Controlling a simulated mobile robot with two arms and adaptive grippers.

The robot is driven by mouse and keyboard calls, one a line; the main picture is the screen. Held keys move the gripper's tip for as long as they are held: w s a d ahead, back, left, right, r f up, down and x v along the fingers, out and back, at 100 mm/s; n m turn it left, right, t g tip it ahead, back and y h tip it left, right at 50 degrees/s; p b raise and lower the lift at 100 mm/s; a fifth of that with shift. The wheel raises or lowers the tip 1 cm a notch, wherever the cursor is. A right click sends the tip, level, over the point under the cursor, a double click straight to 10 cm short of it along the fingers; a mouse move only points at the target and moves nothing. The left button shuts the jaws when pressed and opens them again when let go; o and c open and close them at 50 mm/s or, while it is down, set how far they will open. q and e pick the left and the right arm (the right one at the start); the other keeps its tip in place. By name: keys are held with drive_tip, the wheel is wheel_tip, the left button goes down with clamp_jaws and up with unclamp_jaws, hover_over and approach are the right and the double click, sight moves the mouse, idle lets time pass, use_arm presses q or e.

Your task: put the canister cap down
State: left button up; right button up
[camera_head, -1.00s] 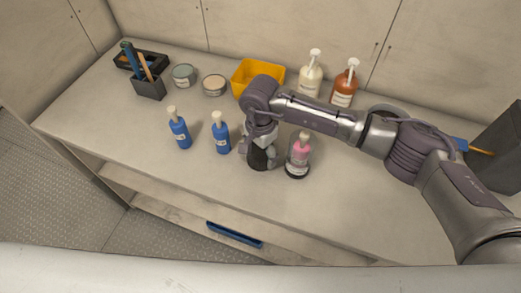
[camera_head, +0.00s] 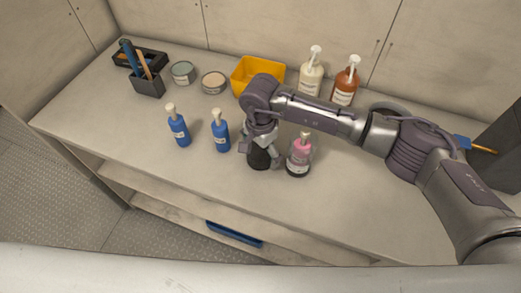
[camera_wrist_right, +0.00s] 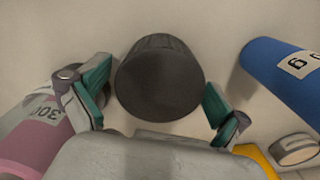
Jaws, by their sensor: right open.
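The canister cap (camera_head: 259,159) is a black, ridged cylinder standing on the counter between the blue bottles and the pink bottle. In the right wrist view its round dark face (camera_wrist_right: 160,85) lies between my fingers. My right gripper (camera_head: 260,152) is open around the cap, with one finger on either side. My left gripper is not in view.
A pink bottle (camera_head: 299,158) stands close right of the cap. Two blue pump bottles (camera_head: 178,130) (camera_head: 221,135) stand to its left. Behind are a yellow bin (camera_head: 257,72), two round tins (camera_head: 183,72) (camera_head: 214,82) and white and brown pump bottles (camera_head: 311,75) (camera_head: 345,84). The front right counter is clear.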

drive_tip(key=shift+r+p, duration=0.5)
drive_tip(key=shift+r, duration=0.05)
drive_tip(key=shift+w+r+b, duration=0.1)
drive_tip(key=shift+r+b, duration=0.2)
drive_tip(key=shift+r, duration=0.05)
wheel_tip(320, 180, up, 11)
drive_tip(key=b, duration=0.2)
